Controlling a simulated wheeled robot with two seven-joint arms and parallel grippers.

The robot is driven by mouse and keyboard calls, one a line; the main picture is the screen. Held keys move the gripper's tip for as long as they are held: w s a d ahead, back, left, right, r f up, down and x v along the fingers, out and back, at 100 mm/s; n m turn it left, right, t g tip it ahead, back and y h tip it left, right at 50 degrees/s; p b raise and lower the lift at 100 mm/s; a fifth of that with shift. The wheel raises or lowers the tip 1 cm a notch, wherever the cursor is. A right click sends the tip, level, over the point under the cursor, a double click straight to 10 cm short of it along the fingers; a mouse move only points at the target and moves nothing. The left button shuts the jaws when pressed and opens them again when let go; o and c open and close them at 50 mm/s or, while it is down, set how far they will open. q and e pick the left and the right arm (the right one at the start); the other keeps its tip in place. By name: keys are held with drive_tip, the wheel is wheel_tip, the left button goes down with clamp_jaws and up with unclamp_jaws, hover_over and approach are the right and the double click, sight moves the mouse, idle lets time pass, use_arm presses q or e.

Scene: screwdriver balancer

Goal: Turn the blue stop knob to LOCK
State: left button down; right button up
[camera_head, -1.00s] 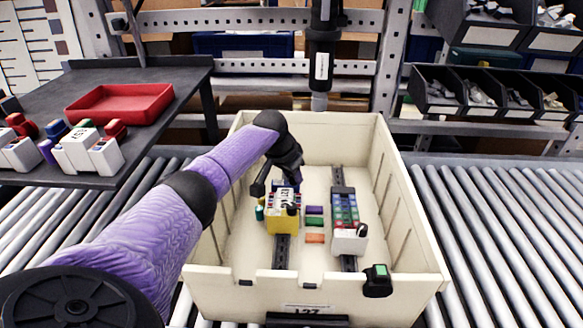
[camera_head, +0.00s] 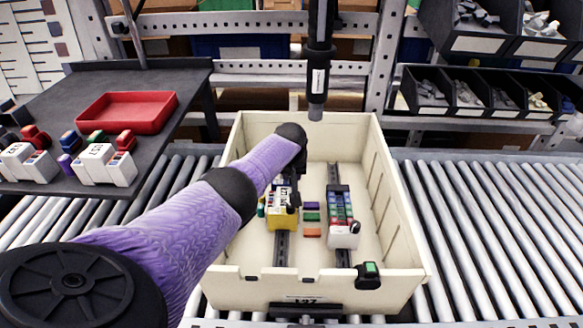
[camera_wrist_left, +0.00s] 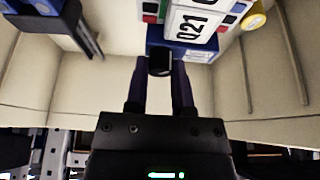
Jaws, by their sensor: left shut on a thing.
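A blue end block (camera_wrist_left: 190,52) sits against a white module labelled 021 (camera_wrist_left: 194,25) in the left wrist view. A dark round knob (camera_wrist_left: 160,62) stands out from the blue block. My left gripper (camera_wrist_left: 160,80) is shut on this knob, with a finger on either side. No LOCK mark is readable. In the head view my left gripper (camera_head: 294,192) is at the back end of the yellow-fronted module row (camera_head: 281,218) on the left rail, and the arm hides the knob there. My right gripper is not in view.
The cream crate (camera_head: 405,235) has tall walls around both rails. A second module row (camera_head: 341,215) stands on the right rail. Several small coloured blocks (camera_head: 312,217) lie between the rows. A screwdriver (camera_head: 318,75) hangs over the crate's back. A red tray (camera_head: 128,112) is on the left table.

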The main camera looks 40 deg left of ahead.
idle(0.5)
use_arm(q)
drive_tip(key=shift+c, duration=2.2)
unclamp_jaws()
drive_tip(key=p+v, duration=0.9)
drive_tip(key=v, duration=0.1)
drive_tip(key=shift+f, duration=0.1)
